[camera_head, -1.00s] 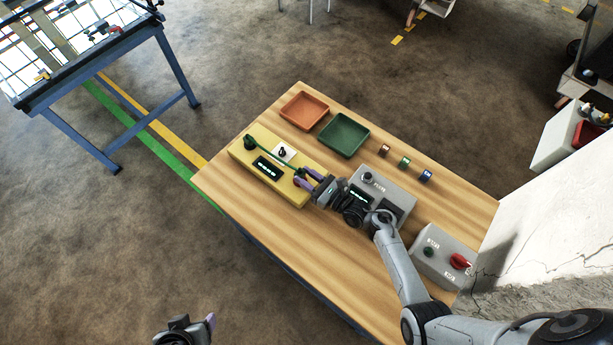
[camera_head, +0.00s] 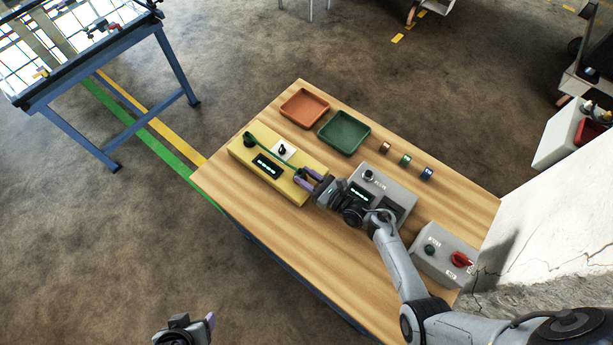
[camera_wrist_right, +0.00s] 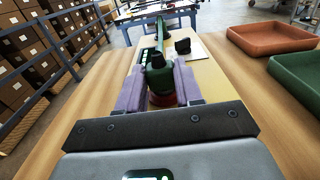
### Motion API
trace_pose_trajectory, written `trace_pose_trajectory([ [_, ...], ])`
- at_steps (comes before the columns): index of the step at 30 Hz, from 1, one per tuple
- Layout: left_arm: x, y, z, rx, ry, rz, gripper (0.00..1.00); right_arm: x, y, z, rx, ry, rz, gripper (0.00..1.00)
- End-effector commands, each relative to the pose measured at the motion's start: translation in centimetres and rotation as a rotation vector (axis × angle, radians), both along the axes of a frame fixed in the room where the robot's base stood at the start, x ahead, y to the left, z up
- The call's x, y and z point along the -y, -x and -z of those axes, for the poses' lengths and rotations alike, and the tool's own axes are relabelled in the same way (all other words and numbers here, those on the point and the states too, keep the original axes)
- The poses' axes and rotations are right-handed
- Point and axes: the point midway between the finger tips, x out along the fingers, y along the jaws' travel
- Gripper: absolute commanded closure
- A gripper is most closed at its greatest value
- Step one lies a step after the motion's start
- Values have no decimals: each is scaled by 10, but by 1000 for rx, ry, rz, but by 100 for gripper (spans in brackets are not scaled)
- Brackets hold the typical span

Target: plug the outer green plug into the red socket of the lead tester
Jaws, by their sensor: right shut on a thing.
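The yellow lead tester (camera_head: 240,154) lies along the left side of the bench. A green lead (camera_head: 270,155) runs along it from a dark plug (camera_head: 249,140) at its far left end to the green plug (camera_wrist_right: 159,76) at the near right end. My right gripper (camera_head: 302,178) is shut on that green plug, with its purple fingers on both sides in the wrist view. A red ring, seemingly the red socket (camera_wrist_right: 163,99), shows right under the plug; how deep the plug sits is hidden. My left gripper (camera_head: 201,328) hangs off the bench, mostly cut off.
A black knob on a white plate (camera_head: 285,151) sits beside the lead. An orange tray (camera_head: 304,96) and a green tray (camera_head: 343,121) stand behind the tester. Grey boxes (camera_head: 400,187) (camera_head: 442,245) stand to the right. The front bench top is clear.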

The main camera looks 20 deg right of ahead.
Motion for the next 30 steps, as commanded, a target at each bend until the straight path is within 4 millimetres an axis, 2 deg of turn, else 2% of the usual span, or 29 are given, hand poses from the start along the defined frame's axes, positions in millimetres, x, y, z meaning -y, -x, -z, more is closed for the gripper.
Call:
trace_pose_trajectory([
  [3, 1, 0, 2, 0, 5, -4, 35, 0, 0, 3, 0, 0, 0, 100],
  [4, 1, 0, 1, 0, 5, -4, 35, 0, 0, 2, 1, 0, 0, 62],
  [9, 1, 0, 1, 0, 6, -4, 35, 0, 0, 2, 0, 0, 0, 36],
  [18, 0, 0, 1, 0, 0, 0, 35, 0, 0, 2, 0, 0, 0, 35],
  [22, -1, 0, -1, 0, -4, 3, 35, 0, 0, -5, 1, 0, 0, 35],
  [26, -2, 0, -6, 0, -8, 5, 35, 0, 0, -20, 2, -1, 2, 35],
  [30, -2, 0, -13, 0, -8, 5, 35, 1, 1, -45, 3, 1, 3, 35],
])
